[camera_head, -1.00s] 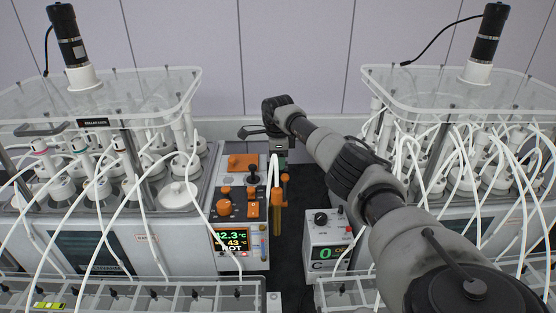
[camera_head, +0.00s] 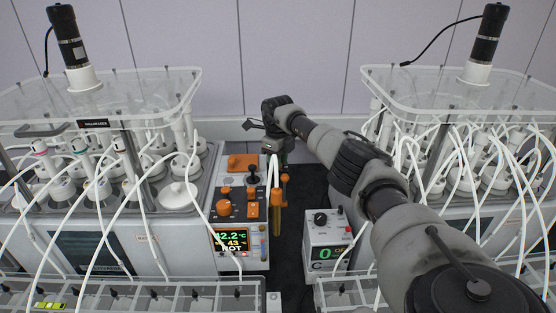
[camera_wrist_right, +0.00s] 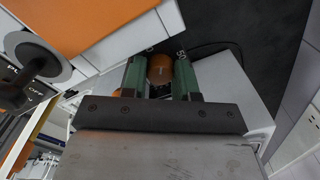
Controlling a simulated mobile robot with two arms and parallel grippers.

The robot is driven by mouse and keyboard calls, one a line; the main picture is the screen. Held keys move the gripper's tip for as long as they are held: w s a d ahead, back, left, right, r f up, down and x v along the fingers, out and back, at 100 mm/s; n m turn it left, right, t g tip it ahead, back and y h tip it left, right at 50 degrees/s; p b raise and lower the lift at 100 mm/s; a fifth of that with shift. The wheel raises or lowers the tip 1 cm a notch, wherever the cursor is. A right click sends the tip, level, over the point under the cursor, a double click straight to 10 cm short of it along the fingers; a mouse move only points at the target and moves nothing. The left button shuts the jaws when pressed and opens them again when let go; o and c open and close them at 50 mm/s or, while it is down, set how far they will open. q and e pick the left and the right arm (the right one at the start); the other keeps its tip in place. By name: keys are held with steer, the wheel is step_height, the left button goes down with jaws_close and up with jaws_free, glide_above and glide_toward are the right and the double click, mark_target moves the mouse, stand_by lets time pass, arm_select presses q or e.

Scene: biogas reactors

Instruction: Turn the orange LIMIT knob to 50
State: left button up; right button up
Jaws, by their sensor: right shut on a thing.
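In the right wrist view an orange round knob (camera_wrist_right: 160,70) sits between the green fingers of my right gripper (camera_wrist_right: 160,78). The gripper is shut on it. A white "50" mark shows beside the knob, near the right fingertip; the knob's pointer is hidden. In the head view my right gripper (camera_head: 279,154) is behind the back right of the heater control box, and its fingers and the held knob are mostly hidden there. The box's display (camera_head: 231,241) reads 42.2, with 43 and HOT below. My left gripper is not in view.
Other orange knobs (camera_head: 224,208) and a black-knobbed lever (camera_head: 252,178) stand on the box top. A smaller white box (camera_head: 327,234) with a black dial is to the right. Reactor racks with many white tubes crowd both sides. A dark strip lies between.

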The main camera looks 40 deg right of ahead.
steer(key=m, duration=0.2)
steer(key=m+p, duration=0.1)
steer(key=m, duration=0.2)
steer(key=shift+r+m, duration=0.2)
steer(key=shift+m, duration=0.1)
steer(key=m+p, duration=0.1)
steer(key=m, duration=0.4)
steer(key=shift+w, duration=0.1)
steer(key=shift+m, duration=0.3)
steer(key=o, duration=0.7)
steer(key=shift+o, duration=1.2)
steer(key=shift+f, duration=0.1)
